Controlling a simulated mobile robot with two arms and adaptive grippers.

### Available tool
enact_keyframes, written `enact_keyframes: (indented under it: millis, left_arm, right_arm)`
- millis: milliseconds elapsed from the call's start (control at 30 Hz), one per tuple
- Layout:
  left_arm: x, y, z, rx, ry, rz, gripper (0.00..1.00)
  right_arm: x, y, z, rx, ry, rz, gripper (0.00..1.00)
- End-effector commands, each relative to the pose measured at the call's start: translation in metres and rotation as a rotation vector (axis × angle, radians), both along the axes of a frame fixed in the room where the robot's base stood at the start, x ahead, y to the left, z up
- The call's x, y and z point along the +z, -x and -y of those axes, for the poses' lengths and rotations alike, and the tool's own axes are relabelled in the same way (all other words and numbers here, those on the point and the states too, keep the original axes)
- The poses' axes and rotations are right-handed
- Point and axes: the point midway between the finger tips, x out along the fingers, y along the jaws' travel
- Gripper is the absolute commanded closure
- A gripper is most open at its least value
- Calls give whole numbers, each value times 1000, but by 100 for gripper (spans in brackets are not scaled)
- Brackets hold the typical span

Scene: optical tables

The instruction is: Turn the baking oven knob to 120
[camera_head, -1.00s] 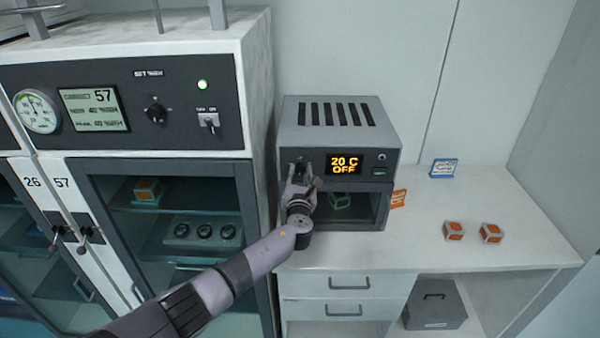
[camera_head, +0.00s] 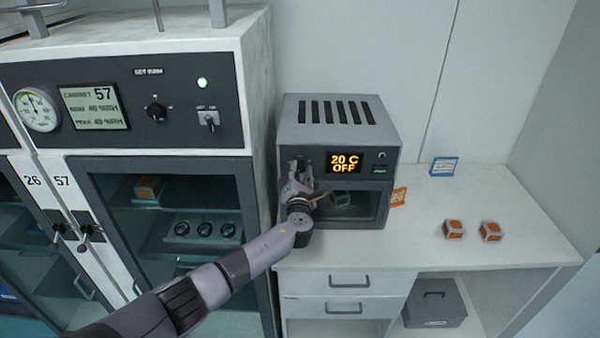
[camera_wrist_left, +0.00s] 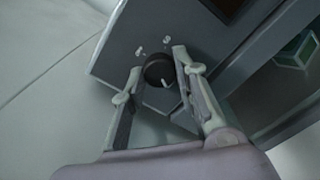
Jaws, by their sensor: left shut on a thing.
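The baking oven (camera_head: 300,132) is a grey box on the white counter. Its lit display (camera_head: 345,163) reads 20 C and OFF. The round black oven knob (camera_wrist_left: 159,72) with a pale pointer mark shows in the left wrist view; in the head view my gripper mostly hides it. My left gripper (camera_head: 299,170) is at the left of the oven's front panel. In the left wrist view its two fingers (camera_wrist_left: 156,66) are on either side of the knob, shut on it. My right gripper is not in view.
A tall cabinet (camera_head: 262,90) with its own dial and glass doors stands close on the left. Orange and white cubes (camera_head: 454,230) and a small blue sign (camera_head: 444,167) are on the counter to the right. The counter's front right is clear.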

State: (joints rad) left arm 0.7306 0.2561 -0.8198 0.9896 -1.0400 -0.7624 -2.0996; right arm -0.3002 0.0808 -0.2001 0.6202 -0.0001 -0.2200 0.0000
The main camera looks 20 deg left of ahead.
Motion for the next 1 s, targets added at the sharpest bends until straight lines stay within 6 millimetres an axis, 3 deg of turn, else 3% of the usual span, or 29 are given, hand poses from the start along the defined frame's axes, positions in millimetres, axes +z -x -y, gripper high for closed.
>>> enact_keyframes:
  millis: [33,200,233,500,833,1000]
  left_arm:
    - [-8,2,0,1,2,-13,100]
    - [-8,2,0,1,2,-13,100]
    - [-8,2,0,1,2,-13,71]
    - [-4,1,0,0,2,-6,53]
    - [-2,1,0,0,2,-2,52]
    - [-3,11,3,-2,3,-2,52]
  right_arm:
    - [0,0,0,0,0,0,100]
    - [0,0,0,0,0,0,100]
    - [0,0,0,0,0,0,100]
    - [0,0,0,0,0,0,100]
    - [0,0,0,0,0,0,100]
    - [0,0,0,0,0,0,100]
